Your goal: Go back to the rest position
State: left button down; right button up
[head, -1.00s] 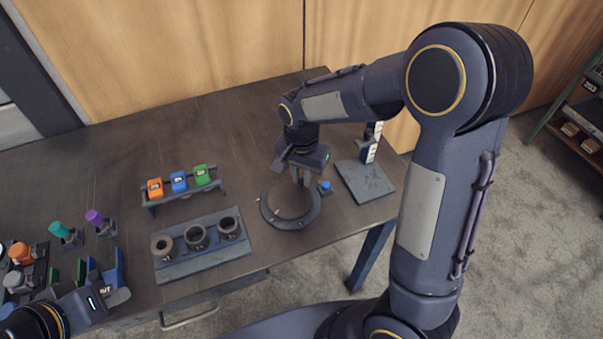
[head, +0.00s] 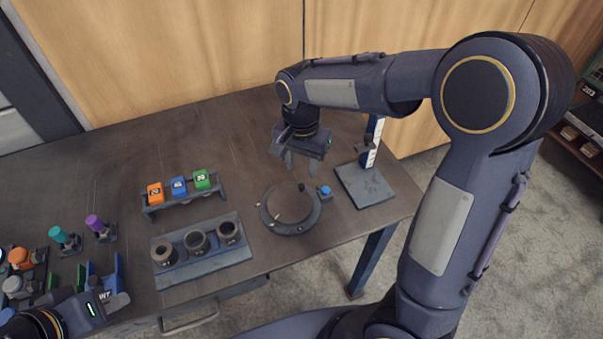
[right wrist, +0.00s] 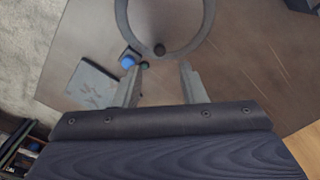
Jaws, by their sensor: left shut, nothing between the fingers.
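My right gripper (head: 300,168) hangs above the table, behind and above the round flange ring (head: 268,216). Its two fingers are apart with nothing between them, and the right wrist view shows the same open jaws (right wrist: 162,80). My left gripper (head: 122,299) is at the lower left by the table's front edge, shut and empty.
A blue button (head: 325,190) sits beside the ring. A gauge stand (head: 366,187) with a white-marked post is to its right. A block with three dark cups (head: 205,263) and a rack of orange, blue and green blocks (head: 180,196) stand left. The table's back middle is clear.

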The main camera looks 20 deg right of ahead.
jog(key=shift+r, duration=0.9)
jog(key=shift+s+d+r, duration=0.1)
jog(key=shift+s, duration=0.05)
jog(key=s+d+r+n+t+y, duration=0.1)
jog(key=s+n+t+y, duration=0.1)
jog(key=s, duration=0.8)
jog(key=s+d+r+n+t+y, duration=0.1)
jog(key=s+d+r+n+t, duration=0.1)
jog(key=s+n, duration=0.3)
jog(key=s+t, duration=0.1)
jog(key=s, duration=0.3)
jog(key=shift+s+d+t+y, duration=0.15)
jog(key=shift+s+t+y, duration=0.2)
jog(key=shift+t+y, duration=0.05)
